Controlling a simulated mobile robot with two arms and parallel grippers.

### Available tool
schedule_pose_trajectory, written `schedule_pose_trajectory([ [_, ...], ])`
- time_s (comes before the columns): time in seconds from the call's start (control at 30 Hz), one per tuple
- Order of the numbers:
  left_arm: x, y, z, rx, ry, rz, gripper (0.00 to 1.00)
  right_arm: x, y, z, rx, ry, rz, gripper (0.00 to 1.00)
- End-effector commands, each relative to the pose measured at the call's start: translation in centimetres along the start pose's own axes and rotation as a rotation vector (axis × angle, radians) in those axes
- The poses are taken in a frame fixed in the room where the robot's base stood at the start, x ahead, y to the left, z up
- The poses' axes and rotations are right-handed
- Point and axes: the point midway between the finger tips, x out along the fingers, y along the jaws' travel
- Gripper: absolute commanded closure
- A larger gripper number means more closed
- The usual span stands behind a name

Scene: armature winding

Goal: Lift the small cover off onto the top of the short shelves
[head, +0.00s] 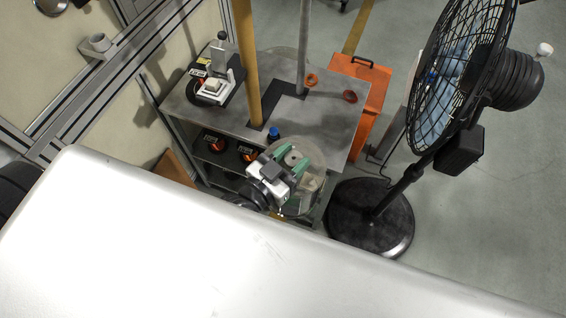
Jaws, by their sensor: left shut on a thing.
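My left gripper (289,163) reaches in at the lower middle and is shut on a clear, round cover (316,190). The cover is see-through, and the gripper's green-tipped fingers are at its upper part. It is at the front edge of the short shelves' grey top (325,128), overlapping that edge in the picture. I cannot tell whether it touches the top or hangs above it. My right gripper is not in view.
A white device (216,75) stands at the top's left end. A yellow post (246,60) and a grey post (303,45) rise across the top. A blue-capped item (273,133) and orange rings (350,96) are on it. A black fan (372,215) stands right.

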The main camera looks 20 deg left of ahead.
Motion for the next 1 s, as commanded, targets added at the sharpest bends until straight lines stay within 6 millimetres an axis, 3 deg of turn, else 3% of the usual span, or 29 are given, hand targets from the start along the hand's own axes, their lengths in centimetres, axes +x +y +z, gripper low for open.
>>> schedule_pose_trajectory([
  [0.53,7.3,-2.7,0.9,0.000,0.004,-0.001,1.00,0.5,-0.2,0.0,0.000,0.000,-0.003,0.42],
  [1.0,13.5,-4.9,2.0,-0.001,0.003,0.000,1.00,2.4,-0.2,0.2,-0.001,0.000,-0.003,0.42],
])
